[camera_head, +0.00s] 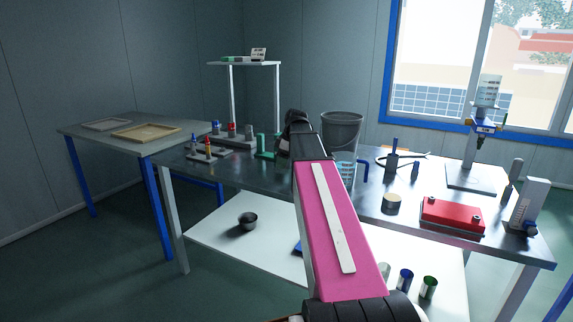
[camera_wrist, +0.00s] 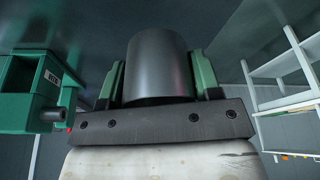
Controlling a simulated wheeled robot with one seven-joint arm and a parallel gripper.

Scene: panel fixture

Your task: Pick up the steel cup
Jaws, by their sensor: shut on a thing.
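A dark grey metal cylinder, which looks like the steel cup (camera_wrist: 157,62), fills the middle of the wrist view. My gripper (camera_wrist: 158,78) has a green finger on each side of it and is shut on it. The cup's lower part is hidden behind the gripper's dark crossbar. In the head view my pink arm reaches over the metal workbench (camera_head: 340,187) and hides the cup and the fingers. I cannot tell whether the cup touches the bench.
A green fixture (camera_wrist: 25,92) stands left of the gripper in the wrist view. A grey bucket (camera_head: 343,128), a blue-handled jug (camera_head: 346,172) and a red box (camera_head: 452,215) stand on the bench. Small coloured cups (camera_head: 428,287) and a dark bowl (camera_head: 247,220) are on the lower shelf.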

